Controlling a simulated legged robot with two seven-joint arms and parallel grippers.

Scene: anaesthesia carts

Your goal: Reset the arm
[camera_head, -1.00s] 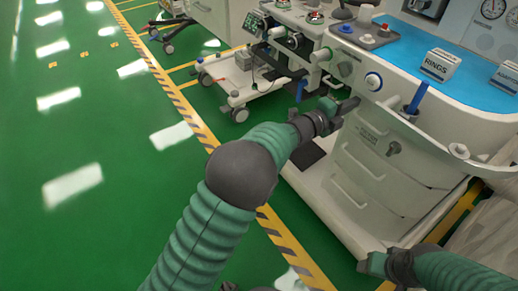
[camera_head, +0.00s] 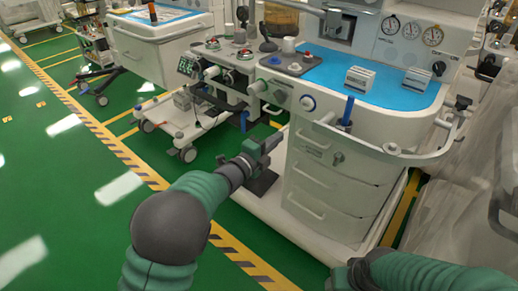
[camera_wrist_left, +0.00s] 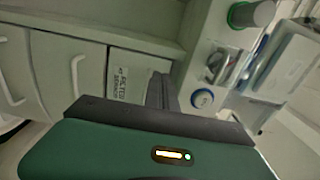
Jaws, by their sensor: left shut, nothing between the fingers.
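My left arm reaches in from the bottom left with green ribbed sleeves. Its gripper (camera_head: 272,144) is shut and empty, in front of the left side of the anaesthesia cart (camera_head: 335,190). In the left wrist view its dark shut fingers (camera_wrist_left: 162,92) point toward the cart's drawers and a white-blue knob (camera_wrist_left: 202,98). My right gripper (camera_head: 342,277) is at the bottom edge, low in front of the cart's base. Its fingers are too small and cut off to tell their state.
The cart has a blue top (camera_head: 390,85) with two white boxes, a rail (camera_head: 395,155) and a blue upright piece (camera_head: 347,110). A smaller wheeled stand (camera_head: 185,125) is to the left, with another cart (camera_head: 160,40) behind it. Green floor (camera_head: 60,190) is free at the left.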

